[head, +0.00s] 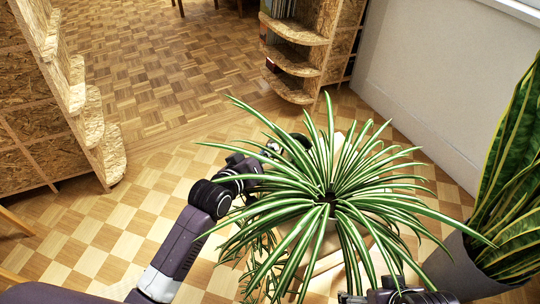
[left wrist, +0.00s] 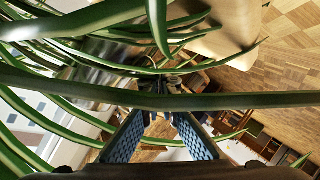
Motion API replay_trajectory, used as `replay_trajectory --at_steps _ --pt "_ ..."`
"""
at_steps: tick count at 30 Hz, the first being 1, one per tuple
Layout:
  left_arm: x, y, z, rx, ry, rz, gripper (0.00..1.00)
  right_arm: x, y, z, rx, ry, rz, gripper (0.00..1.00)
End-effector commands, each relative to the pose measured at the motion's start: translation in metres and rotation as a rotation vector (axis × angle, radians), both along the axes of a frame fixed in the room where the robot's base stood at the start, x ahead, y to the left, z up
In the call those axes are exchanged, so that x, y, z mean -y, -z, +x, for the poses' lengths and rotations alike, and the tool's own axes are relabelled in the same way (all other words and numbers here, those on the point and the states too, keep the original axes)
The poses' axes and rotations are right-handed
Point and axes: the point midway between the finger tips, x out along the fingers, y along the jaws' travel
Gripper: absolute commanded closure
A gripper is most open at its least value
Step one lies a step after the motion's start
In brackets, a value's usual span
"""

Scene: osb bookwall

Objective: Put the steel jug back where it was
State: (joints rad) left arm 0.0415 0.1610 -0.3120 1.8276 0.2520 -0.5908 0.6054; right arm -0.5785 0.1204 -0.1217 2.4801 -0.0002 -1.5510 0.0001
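The steel jug is not clearly visible in the head view; leaves cover the area around my left gripper. In the left wrist view, a shiny grey metallic surface (left wrist: 105,48) shows behind the leaves at upper left; it may be the jug, but I cannot tell. My left gripper (left wrist: 162,118) has its two blue-padded fingers apart, with no object seen between them. In the head view, my left gripper (head: 292,146) is behind the left edge of the spider plant (head: 325,190), partly hidden by leaves. My right gripper (head: 390,294) shows only partly at the bottom edge.
The spider plant spreads widely over a pale wooden stand (head: 328,262). A second leafy plant stands in a grey pot (head: 462,268) at right. Chipboard shelves stand at left (head: 45,110) and at the back (head: 298,60). The checkered floor (head: 120,225) is clear at left.

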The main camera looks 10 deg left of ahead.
Motion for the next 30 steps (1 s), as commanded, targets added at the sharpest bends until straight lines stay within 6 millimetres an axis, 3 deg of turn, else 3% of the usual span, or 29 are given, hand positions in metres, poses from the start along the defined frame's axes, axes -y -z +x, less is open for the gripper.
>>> replay_trajectory --at_steps 3,13,18,30 --pt "0.0001 0.0115 0.0003 0.002 0.0 -0.002 1.0 -0.0018 0.0032 0.0069 0.025 -0.002 0.005 0.12" --pt "0.0003 0.0131 0.0002 0.002 0.0 -0.002 1.0 -0.002 0.0021 0.0075 0.028 -0.002 0.005 0.12" --pt "0.0003 0.0136 -0.0002 0.0 0.001 0.0 0.79 -0.0021 0.0019 0.0075 0.028 -0.002 0.005 0.12" --pt "-0.0022 0.0087 -0.0062 -0.001 0.0 -0.001 0.78 -0.0021 -0.0006 0.0061 0.022 -0.002 0.005 0.12"
